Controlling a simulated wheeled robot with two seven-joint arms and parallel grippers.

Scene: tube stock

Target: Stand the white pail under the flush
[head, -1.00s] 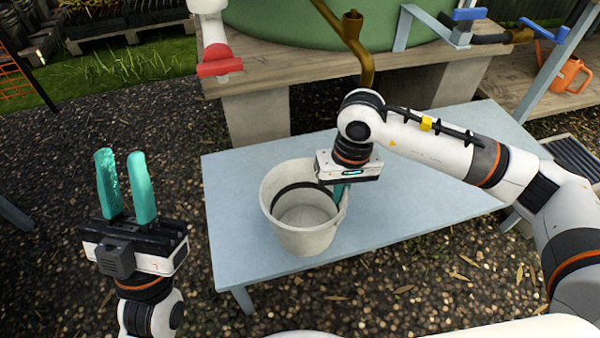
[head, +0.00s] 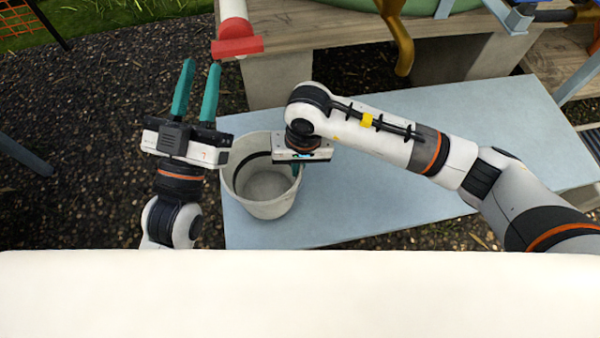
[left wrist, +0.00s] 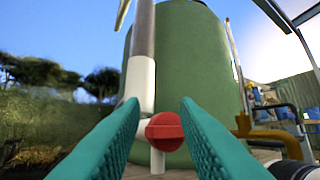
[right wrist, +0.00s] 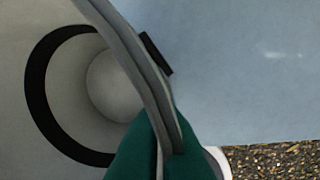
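The white pail (head: 262,206), with a dark curved band inside, is upright at the left edge of the pale blue table (head: 390,190). I cannot tell whether its bottom touches the table. My right gripper (head: 298,169) is shut on the pail's right wall at the rim; the wall (right wrist: 135,70) runs between its green fingers in the right wrist view. The flush seems to be the white pipe (head: 232,10) with a red valve (head: 237,46), beyond the pail. My left gripper (head: 197,92) is open and empty; the valve (left wrist: 165,131) shows ahead between its fingers, apart from them.
A green tank (left wrist: 190,70) stands on a wooden platform (head: 330,30) with concrete blocks behind the table. The table's middle and right are clear except for my right arm above. Dark gravel lies around.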

